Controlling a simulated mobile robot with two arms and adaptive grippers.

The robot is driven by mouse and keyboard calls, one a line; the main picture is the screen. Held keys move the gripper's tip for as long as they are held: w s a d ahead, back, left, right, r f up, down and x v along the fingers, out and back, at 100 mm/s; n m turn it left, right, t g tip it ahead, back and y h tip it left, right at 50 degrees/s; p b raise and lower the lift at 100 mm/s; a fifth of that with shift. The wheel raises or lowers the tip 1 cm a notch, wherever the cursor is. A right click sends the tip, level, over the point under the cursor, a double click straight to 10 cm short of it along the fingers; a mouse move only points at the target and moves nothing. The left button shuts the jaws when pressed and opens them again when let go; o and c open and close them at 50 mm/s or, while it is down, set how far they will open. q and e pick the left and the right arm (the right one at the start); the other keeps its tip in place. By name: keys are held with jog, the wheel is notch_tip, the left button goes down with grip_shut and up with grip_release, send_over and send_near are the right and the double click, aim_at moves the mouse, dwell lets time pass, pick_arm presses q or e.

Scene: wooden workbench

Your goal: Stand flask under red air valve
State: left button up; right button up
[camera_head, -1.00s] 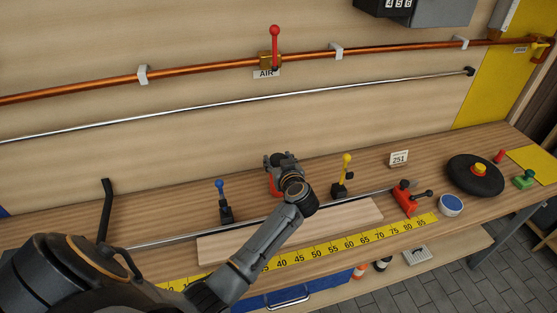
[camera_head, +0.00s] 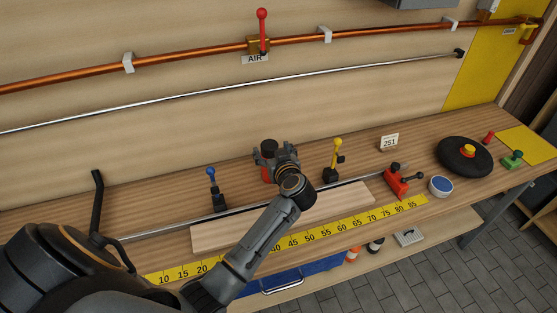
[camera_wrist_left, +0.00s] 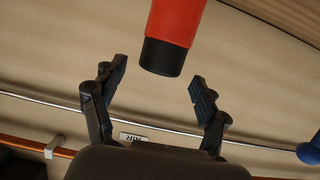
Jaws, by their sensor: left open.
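The red flask with a black cap (camera_head: 268,146) stands upright on the bench near the wall, below the red air valve (camera_head: 262,30) on the copper pipe. Its lower body is partly hidden by my left gripper (camera_head: 272,158) in the head view. In the left wrist view, turned upside down, the flask (camera_wrist_left: 177,22) hangs into the picture cap downward. My left gripper (camera_wrist_left: 157,80) is open there, with a finger on each side of the cap and clear gaps to both. The flask's base is out of that view. My right gripper is not in view.
A blue-handled stand (camera_head: 214,190) and a yellow-handled one (camera_head: 335,160) flank my arm. A wooden board (camera_head: 215,237) and a yellow ruler (camera_head: 330,231) lie in front. A red clamp (camera_head: 394,181), blue-topped tin (camera_head: 440,186) and black disc (camera_head: 458,160) are further right.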

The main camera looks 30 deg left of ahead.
pick_arm(q)
jog(key=v, duration=0.8)
jog(key=shift+s+d+b, duration=0.25)
jog(key=shift+d+b, duration=0.05)
jog(key=shift+r, duration=0.25)
